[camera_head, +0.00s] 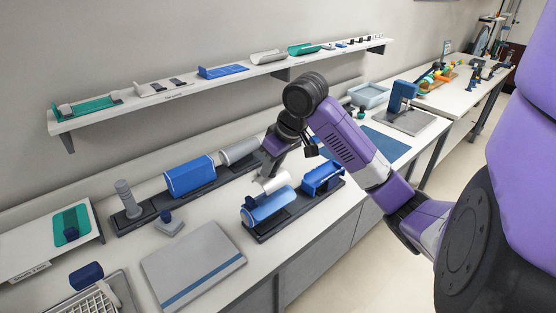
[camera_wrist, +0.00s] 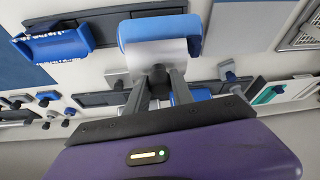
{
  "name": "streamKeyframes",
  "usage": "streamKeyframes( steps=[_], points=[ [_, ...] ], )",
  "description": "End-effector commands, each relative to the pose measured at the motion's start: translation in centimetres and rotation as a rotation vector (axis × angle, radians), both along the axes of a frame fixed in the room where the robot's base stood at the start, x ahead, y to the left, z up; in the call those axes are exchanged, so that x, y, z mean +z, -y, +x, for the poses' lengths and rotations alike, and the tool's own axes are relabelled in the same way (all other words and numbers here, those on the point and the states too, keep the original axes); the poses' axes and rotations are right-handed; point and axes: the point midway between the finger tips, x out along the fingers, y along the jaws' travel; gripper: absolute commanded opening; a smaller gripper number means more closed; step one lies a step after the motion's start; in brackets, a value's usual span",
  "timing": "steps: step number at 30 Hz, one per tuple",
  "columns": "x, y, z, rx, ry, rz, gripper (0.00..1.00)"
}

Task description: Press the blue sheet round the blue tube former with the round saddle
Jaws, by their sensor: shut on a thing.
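My gripper (camera_head: 272,168) is shut on the dark handle of the pale round saddle (camera_head: 272,184). The saddle's curved body is just above the blue tube former, on its far side; whether they touch I cannot tell. The blue sheet and tube former (camera_head: 266,206) lie on a dark base, and I cannot clearly tell sheet from former. In the wrist view my gripper (camera_wrist: 158,78) holds the saddle (camera_wrist: 160,52) by its handle, and the curved blue sheet (camera_wrist: 158,27) shows beyond it. The former's underside is hidden.
A blue open cradle (camera_head: 322,179) stands right of the former. A faceted blue block (camera_head: 190,178) and a grey cylinder (camera_head: 238,152) lie on a dark rail behind. A grey folder-like panel (camera_head: 193,265) lies front left. A shelf (camera_head: 220,83) runs along the wall.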

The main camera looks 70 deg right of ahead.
Motion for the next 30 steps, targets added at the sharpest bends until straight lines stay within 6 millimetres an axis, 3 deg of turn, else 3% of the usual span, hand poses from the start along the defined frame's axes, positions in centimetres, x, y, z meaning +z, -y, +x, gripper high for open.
streamKeyframes(
  steps=[11,22,30],
  points=[
    [0.0,0.0,0.0,-0.001,0.0,0.002,0.0],
    [-3.2,0.0,0.0,-0.001,0.001,0.002,0.0],
    [-3.5,0.1,-0.1,-0.001,0.0,0.0,0.0]
  ],
)
